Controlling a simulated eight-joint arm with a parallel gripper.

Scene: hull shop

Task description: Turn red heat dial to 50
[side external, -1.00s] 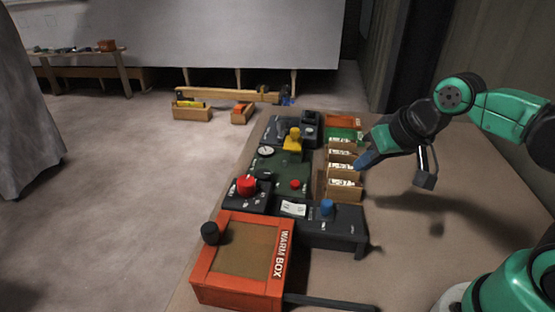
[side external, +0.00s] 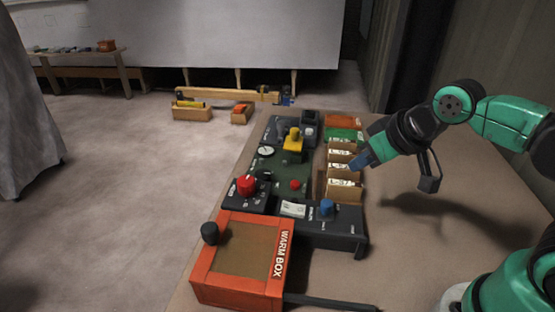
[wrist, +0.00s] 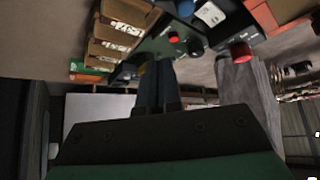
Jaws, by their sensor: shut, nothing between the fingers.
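The red heat dial (side external: 246,185) is a large red knob on a dark box at the left of the bench group, behind the orange warm box. In the wrist view the large red knob (wrist: 241,52) shows at the upper right. My gripper (side external: 360,163) is at the right, beside the wooden card boxes and well apart from the dial. Its fingers (wrist: 157,85) are together and empty in the wrist view. The dial's number marks are too small to read.
A blue knob (side external: 326,207), a small red button (side external: 295,184) and a yellow handle (side external: 294,139) stand nearby. The orange warm box (side external: 200,272) with a black knob is in front. Wooden card boxes (side external: 345,190) stand between my gripper and the panels.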

